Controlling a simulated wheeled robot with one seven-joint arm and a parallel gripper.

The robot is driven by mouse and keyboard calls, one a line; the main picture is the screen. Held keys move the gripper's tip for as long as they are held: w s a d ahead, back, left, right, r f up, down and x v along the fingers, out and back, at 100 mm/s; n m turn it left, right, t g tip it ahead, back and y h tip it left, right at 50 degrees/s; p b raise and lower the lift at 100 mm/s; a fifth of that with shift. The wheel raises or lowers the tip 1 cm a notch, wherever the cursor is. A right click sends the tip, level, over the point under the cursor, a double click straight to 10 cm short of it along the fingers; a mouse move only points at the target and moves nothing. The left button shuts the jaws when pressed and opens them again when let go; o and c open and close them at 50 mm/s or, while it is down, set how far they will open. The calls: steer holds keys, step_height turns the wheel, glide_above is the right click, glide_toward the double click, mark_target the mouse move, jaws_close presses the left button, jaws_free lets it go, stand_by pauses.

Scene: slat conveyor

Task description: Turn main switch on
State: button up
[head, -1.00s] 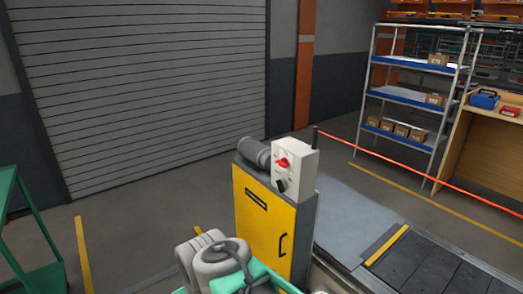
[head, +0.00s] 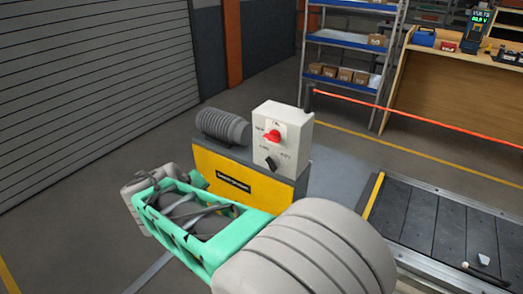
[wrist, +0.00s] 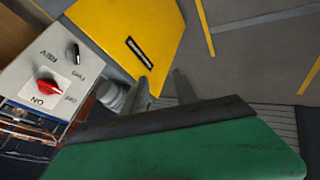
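The main switch, a red rotary knob (head: 272,135), is on the front of a white control box (head: 291,127) on top of the yellow cabinet (head: 235,185). The red knob also shows at the left of the wrist view (wrist: 47,87), with "ON" and "OFF" labels around it; I cannot tell its exact setting. A black selector knob (head: 270,163) sits below it, near "FWD" and "REV" labels. My gripper (wrist: 162,88) shows two fingers apart in the wrist view, with nothing between them. It is off to the side of the box, not touching the knob.
A ribbed grey motor (head: 223,126) stands left of the box. The slat conveyor (head: 430,220) runs to the right, with a small pale object (head: 484,259) on it. A red line or rail (head: 420,115) extends right from a dark post. My arm covers the cabinet's lower part.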

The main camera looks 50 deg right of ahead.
steer(key=d+f+g+h+b, duration=0.1)
steer(key=d+f+h+b, duration=0.2)
steer(key=d, duration=0.8)
steer(key=n+g+h+b, duration=0.2)
steer(key=h, duration=0.7)
glide_toward(270, 140)
steer(key=d, duration=0.7)
steer(key=shift+w+d+r, duration=0.2)
steer(key=shift+w, duration=0.2)
steer(key=shift+w+d, duration=0.1)
steer(key=shift+d, duration=0.45)
steer(key=shift+c, duration=0.4)
jaws_close()
